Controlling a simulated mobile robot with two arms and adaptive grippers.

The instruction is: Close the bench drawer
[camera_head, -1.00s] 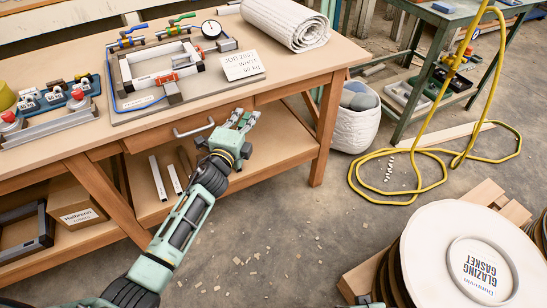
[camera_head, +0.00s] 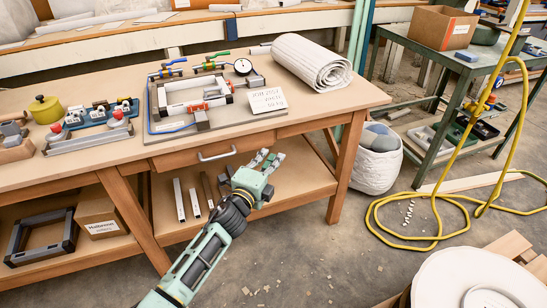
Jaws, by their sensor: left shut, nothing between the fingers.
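The wooden workbench (camera_head: 110,160) has a drawer (camera_head: 175,160) in its front apron, with a pale metal bar handle (camera_head: 217,154). The drawer front looks about flush with the apron; a small gap cannot be told from here. My left gripper (camera_head: 268,160) is shut and empty. It shows in front of the bench, to the right of the handle and apart from it. The drawer's inside is hidden. My right gripper is not in view.
On the bench top are a clamping fixture (camera_head: 190,92), a sign card (camera_head: 267,100) and a rolled mat (camera_head: 312,60). A white sack (camera_head: 376,165) stands right of the bench. A yellow hose (camera_head: 375,222) loops on the floor.

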